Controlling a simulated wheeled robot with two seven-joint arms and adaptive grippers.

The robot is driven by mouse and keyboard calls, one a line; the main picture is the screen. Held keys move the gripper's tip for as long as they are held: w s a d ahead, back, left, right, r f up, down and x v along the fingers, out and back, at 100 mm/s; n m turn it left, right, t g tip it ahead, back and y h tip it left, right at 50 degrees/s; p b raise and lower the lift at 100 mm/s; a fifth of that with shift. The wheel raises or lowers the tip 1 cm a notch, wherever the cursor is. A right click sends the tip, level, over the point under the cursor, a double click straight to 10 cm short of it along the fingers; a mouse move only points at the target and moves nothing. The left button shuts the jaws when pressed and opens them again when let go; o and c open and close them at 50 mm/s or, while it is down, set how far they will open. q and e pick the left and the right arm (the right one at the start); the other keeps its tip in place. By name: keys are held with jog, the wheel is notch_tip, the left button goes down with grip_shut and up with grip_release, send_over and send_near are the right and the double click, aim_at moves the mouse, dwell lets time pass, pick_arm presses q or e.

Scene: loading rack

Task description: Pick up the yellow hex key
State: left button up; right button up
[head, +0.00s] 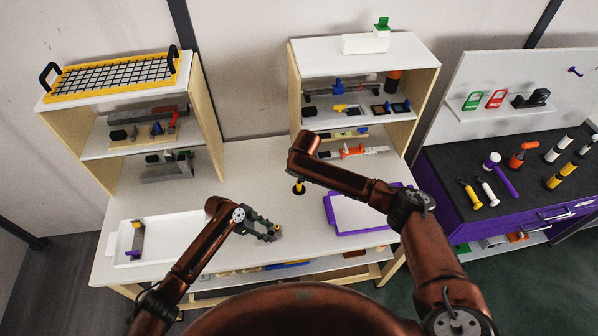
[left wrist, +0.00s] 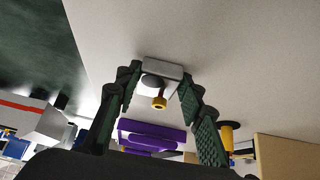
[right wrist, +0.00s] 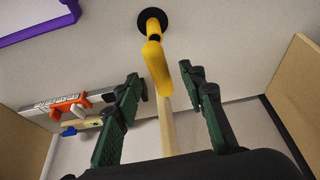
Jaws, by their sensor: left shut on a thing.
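A yellow upright piece (head: 299,187) with a dark base stands on the white table. In the right wrist view this yellow piece (right wrist: 157,65) rises from a round black base (right wrist: 152,22). My right gripper (right wrist: 162,78) is open, its fingers apart on either side of it. In the head view that gripper is hidden behind my arm. My left gripper (head: 276,233) is shut on a small grey block (left wrist: 158,66), which has a dark stem and a yellow ring end (left wrist: 159,102). I cannot tell which of the two is the yellow hex key.
A purple-rimmed tray (head: 330,214) lies at the right of the table and a white tray (head: 170,228) at the left. Shelves with tools (head: 350,55) stand at the back. A purple tool bench (head: 480,218) is at the right. The middle table is mostly clear.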

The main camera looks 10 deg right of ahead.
jog(key=shift+w+f, duration=0.25)
jog(key=shift+f, duration=0.4)
jog(key=shift+c, duration=0.4)
grip_shut()
